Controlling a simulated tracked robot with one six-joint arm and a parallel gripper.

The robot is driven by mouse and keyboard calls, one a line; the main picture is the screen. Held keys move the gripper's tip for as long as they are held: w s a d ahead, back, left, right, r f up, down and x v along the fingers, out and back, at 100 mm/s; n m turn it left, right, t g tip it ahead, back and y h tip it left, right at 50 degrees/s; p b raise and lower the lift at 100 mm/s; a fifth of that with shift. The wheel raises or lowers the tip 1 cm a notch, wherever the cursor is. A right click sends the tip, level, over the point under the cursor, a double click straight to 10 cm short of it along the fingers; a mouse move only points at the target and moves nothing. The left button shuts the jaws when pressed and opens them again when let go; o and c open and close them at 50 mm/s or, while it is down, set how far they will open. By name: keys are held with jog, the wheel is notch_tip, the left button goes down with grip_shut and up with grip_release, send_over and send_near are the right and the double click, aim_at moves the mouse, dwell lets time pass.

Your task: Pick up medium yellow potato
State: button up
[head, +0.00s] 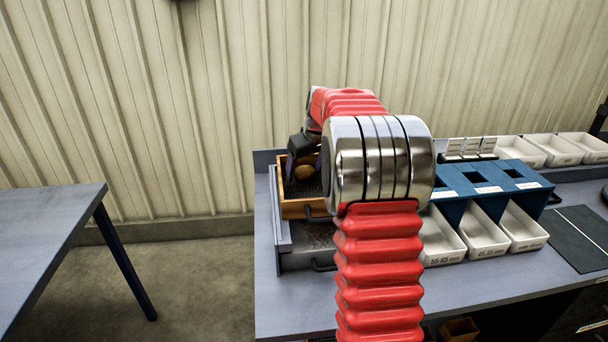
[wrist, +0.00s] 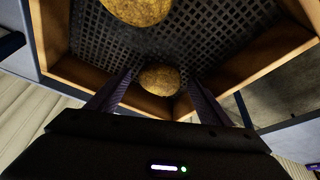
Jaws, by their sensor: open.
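Two yellow-brown potatoes show in the wrist view. One potato (wrist: 160,80) lies near a corner of a wooden crate with a dark mesh floor, between my fingertips. A larger-looking potato (wrist: 138,8) is cut by the top edge of the view. I cannot tell from size alone which is the medium one. My gripper (wrist: 160,88) is open, with one finger on each side of the nearer potato and no clear grip on it.
The crate stands at the left end of a grey bench (head: 450,305). A blue sizing stand (head: 480,182) with square holes and white labelled bins (head: 486,239) is to the right. More white bins (head: 582,146) stand behind. A separate table (head: 45,225) is at left.

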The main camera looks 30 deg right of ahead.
aim_at(305, 168)
dwell(0.3)
jog(key=c, duration=1.1)
jog(key=shift+r, duration=0.15)
jog(key=shift+c, duration=0.2)
notch_tip(305, 168, up, 10)
dwell(0.4)
